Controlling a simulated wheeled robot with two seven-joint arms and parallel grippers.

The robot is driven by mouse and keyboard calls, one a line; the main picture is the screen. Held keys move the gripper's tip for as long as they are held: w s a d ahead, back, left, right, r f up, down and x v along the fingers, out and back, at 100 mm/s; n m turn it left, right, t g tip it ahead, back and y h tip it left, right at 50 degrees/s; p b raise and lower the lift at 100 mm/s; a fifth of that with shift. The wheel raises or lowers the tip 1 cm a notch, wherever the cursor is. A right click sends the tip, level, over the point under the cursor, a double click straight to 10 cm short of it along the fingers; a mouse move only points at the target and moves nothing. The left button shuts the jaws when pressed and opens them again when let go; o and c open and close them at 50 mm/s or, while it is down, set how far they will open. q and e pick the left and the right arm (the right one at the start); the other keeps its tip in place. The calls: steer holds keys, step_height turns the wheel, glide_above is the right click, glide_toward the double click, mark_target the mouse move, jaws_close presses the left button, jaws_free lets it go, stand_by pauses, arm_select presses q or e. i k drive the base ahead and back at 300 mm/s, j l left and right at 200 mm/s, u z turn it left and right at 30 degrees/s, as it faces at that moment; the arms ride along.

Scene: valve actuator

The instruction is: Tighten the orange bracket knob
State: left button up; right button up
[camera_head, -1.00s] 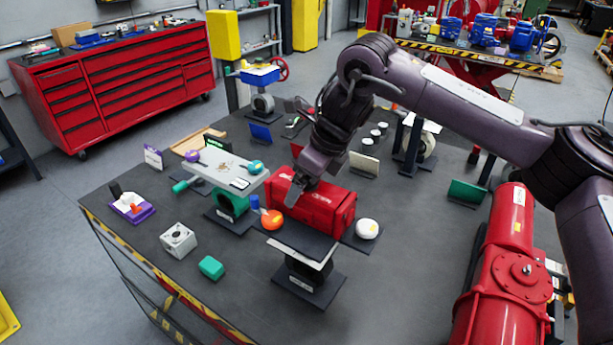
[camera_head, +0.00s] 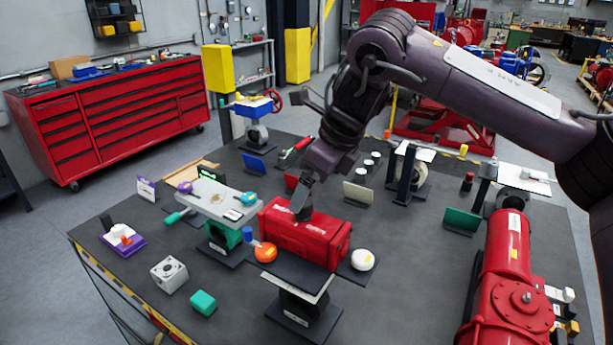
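The orange knob (camera_head: 265,252) is at the left front of a red valve actuator body (camera_head: 305,238), which rests on a dark stand (camera_head: 302,312). A white knob (camera_head: 362,260) is at the actuator's right end. My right gripper (camera_head: 301,205) points down over the top of the red body, behind and to the right of the orange knob and apart from it. Its fingers overlap in this view, so their opening is unclear, as is whether they touch the red body. The orange knob is in plain sight. My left gripper is out of view.
Left of the actuator is a grey plate (camera_head: 215,197) on a green valve with purple and blue knobs. A grey block (camera_head: 169,274) and a green block (camera_head: 203,302) lie in front. A large red cylinder (camera_head: 505,290) stands right. Bare table lies between.

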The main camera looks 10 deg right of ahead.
mark_target(266, 252)
steer(key=k, duration=1.5)
